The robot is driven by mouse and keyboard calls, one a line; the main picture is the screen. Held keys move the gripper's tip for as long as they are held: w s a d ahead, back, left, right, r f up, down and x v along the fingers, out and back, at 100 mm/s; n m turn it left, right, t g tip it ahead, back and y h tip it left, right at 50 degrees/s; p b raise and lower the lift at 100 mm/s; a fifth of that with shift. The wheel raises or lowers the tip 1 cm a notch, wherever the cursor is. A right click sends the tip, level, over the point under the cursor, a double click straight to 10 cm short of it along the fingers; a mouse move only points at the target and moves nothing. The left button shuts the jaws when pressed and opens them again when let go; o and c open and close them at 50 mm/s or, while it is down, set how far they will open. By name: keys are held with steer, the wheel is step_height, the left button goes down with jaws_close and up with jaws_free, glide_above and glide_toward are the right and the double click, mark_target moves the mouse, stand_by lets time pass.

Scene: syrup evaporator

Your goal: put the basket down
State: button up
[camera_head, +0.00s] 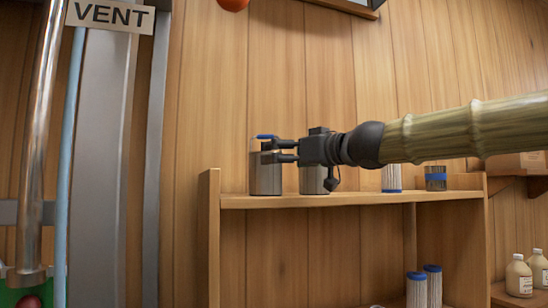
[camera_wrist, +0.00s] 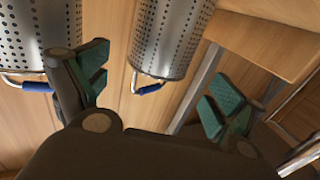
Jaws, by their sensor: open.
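A metal basket (camera_head: 265,178) with a blue-gripped handle (camera_head: 265,136) stands upright on the upper shelf, near its left end. A second metal basket (camera_head: 313,181) stands to its right, partly hidden by my gripper (camera_head: 283,150). My gripper is open and its fingers point left, at the height of the left basket's top and handle. In the wrist view, a perforated basket (camera_wrist: 170,40) and its blue handle grip (camera_wrist: 150,89) appear between the spread green-padded fingers (camera_wrist: 157,80). Another perforated basket (camera_wrist: 35,35) shows at left. Nothing is visibly gripped; contact with the handle cannot be told.
The wooden shelf (camera_head: 350,199) also bears a white-and-blue cylinder (camera_head: 391,178) and a dark blue-banded one (camera_head: 436,178) to the right. More cylinders stand lower. Metal pipes (camera_head: 40,130) and a VENT sign (camera_head: 110,14) are at left. Bottles (camera_head: 519,276) stand lower right.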

steer(key=p+v, duration=0.1)
steer(key=v, duration=0.3)
steer(key=shift+s+d+r, duration=0.1)
steer(key=shift+s+r, duration=0.05)
steer(key=shift+s, duration=0.05)
steer(key=shift+s+d, duration=0.4)
